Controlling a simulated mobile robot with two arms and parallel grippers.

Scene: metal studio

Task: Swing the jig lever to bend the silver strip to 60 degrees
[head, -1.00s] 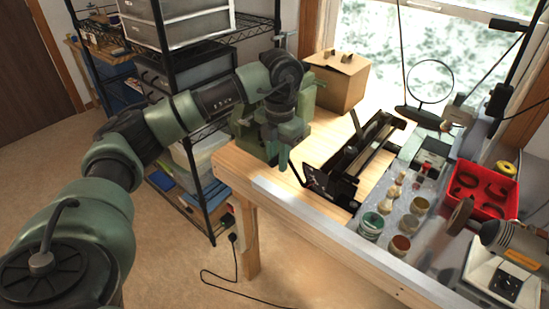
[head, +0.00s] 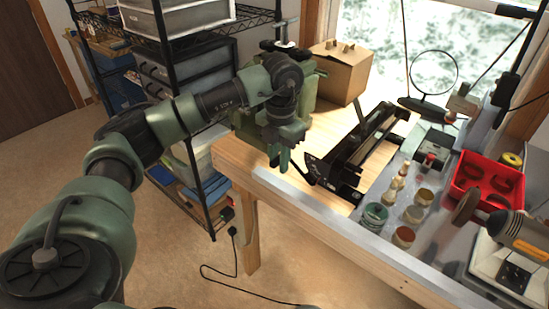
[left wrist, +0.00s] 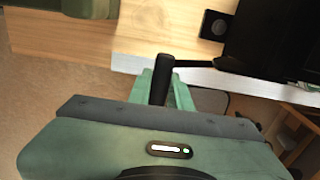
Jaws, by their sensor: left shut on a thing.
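The black bending jig (head: 352,160) stands on the bench near its left front edge. Its dark lever (head: 303,171) reaches from the jig's near left end towards my left gripper (head: 279,160). In the left wrist view, the lever's upright black handle (left wrist: 162,82) stands between the two green fingers of my left gripper (left wrist: 163,90), which is shut on it. A thin black bar joins the handle to the jig (left wrist: 275,40). The silver strip cannot be told apart from the jig in these views. My right gripper is not in view.
A cardboard box (head: 342,75) stands behind the jig. Jars (head: 403,237), a red tray (head: 460,176) and a bench tool (head: 515,232) stand to the right. A black shelf rack (head: 183,160) is left of the bench. Floor in front is mostly open.

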